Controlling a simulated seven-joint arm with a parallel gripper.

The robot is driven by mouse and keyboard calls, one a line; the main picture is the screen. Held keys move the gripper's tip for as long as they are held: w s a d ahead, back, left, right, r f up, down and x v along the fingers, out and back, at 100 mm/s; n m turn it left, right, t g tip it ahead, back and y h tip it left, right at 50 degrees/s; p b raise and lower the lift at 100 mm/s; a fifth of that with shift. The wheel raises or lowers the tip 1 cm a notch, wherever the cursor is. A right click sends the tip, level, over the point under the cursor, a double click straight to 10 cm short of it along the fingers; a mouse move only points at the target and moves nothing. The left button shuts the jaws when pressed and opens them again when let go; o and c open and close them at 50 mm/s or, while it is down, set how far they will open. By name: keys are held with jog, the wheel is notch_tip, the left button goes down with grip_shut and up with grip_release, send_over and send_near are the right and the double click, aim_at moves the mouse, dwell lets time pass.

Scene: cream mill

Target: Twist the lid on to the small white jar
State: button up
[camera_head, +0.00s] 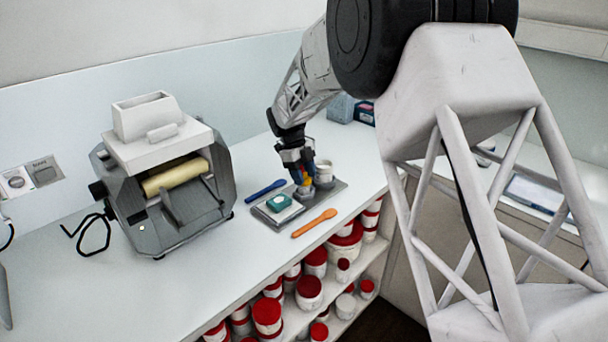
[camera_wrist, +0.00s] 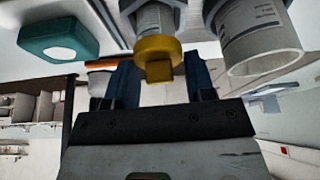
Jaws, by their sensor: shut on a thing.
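My gripper (camera_head: 303,184) points down over the right part of the grey tray on the bench. In the wrist view my gripper (camera_wrist: 160,74) has its two dark blue fingers on either side of the square tab of a yellow lid (camera_wrist: 157,49), shut on it. The lid is at the mouth of the small white jar (camera_wrist: 154,20), which has a printed label and sits in a grey holder. I cannot tell whether the lid is threaded on. In the head view the gripper largely hides this jar; a bit of the yellow lid (camera_head: 308,181) shows.
A larger open white jar (camera_wrist: 262,38) stands in a holder beside it. A teal piece (camera_head: 279,201) lies on a white pad on the grey tray (camera_head: 337,188). Blue (camera_head: 265,190) and orange (camera_head: 314,223) spatulas lie nearby. A roller mill (camera_head: 165,180) stands left; red-lidded tubs fill shelves below.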

jog(key=o, duration=1)
jog(key=shift+c, duration=0.2)
jog(key=shift+r, duration=0.15)
jog(key=shift+r, duration=3.35)
